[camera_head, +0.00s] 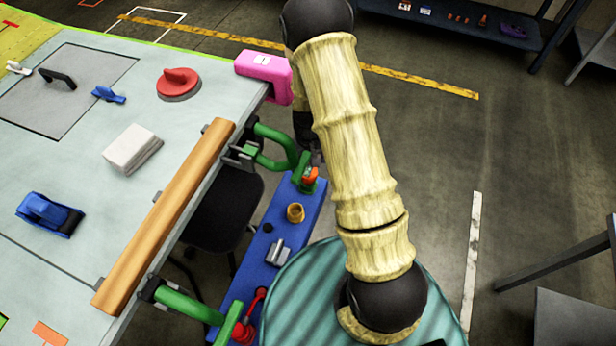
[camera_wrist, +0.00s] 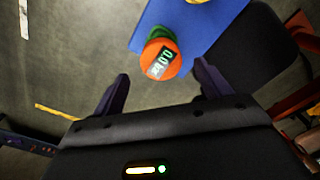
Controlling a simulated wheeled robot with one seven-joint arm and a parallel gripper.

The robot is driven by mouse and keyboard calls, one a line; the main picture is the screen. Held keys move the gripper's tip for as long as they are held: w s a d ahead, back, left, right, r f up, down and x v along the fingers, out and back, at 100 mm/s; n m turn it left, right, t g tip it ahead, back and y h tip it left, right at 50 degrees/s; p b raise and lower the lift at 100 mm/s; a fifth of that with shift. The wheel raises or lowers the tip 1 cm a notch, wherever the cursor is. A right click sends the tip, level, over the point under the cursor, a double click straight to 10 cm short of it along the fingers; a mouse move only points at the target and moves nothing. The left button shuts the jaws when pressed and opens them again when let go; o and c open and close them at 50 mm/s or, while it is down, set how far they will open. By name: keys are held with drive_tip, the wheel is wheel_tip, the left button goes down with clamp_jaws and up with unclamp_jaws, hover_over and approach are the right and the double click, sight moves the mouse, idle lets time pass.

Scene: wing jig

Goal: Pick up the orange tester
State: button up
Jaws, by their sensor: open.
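The orange tester (camera_wrist: 160,60) shows in the wrist view as a round orange body with a lit display, next to a green part (camera_wrist: 160,33) at the end of a blue shelf. In the head view the orange tester (camera_head: 310,175) is small, beside my arm at the far end of the blue shelf (camera_head: 259,243). My gripper (camera_wrist: 160,82) is open in the wrist view, its two dark fingers apart with nothing between them. The tester lies ahead of the fingertips, near the middle of the gap. In the head view my gripper is mostly hidden behind my arm.
A wooden rail (camera_head: 165,215) and green clamps (camera_head: 272,143) line the table edge beside the shelf. A pink block (camera_head: 264,72) sits at the table corner. A brass fitting (camera_head: 295,212) stands on the shelf. A black seat (camera_head: 222,212) is below. Open floor lies right of my arm.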

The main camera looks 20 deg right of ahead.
sight(308, 171)
drive_tip(key=shift+f, duration=0.8)
drive_tip(key=shift+s+a+f+p, duration=0.1)
drive_tip(key=shift+f+p, duration=0.35)
drive_tip(key=shift+f, duration=2.15)
drive_tip(key=shift+c, duration=0.5)
drive_tip(key=c, duration=0.9)
